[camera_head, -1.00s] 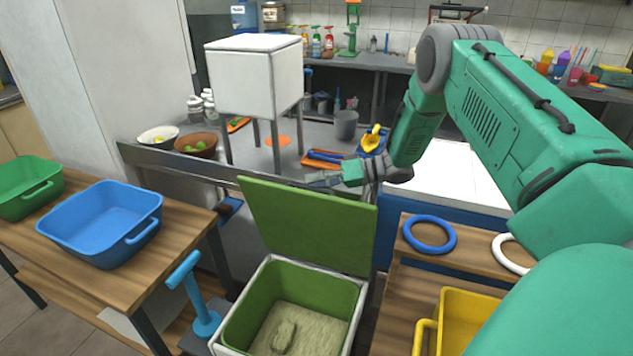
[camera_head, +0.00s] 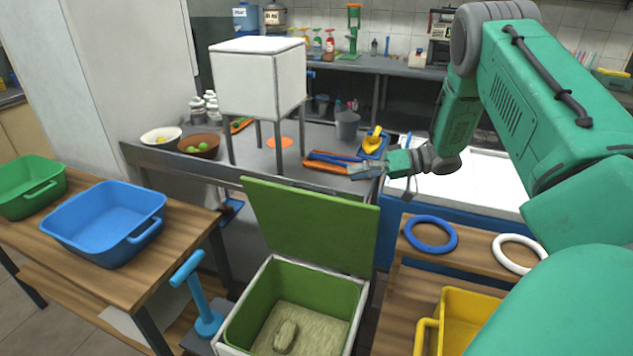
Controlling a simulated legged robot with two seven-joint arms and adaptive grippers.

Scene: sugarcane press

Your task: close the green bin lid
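The green bin lid (camera_head: 310,222) stands raised, tilted up at the back of the bin. The bin (camera_head: 243,325) has a white outside and a green inside, and a pale lump lies on its floor. My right gripper (camera_head: 362,170) is above and behind the lid's upper right corner, apart from it in the picture, over the counter's front edge. Its fingers point left and are small; whether they are open or shut is unclear. My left gripper is out of view.
A wooden table on the left holds a blue tub (camera_head: 104,222) and a green tub (camera_head: 30,187). A blue post-like tool (camera_head: 196,295) stands left of the bin. A shelf on the right holds a blue ring (camera_head: 430,234), a white ring (camera_head: 519,253) and a yellow bin (camera_head: 470,318).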

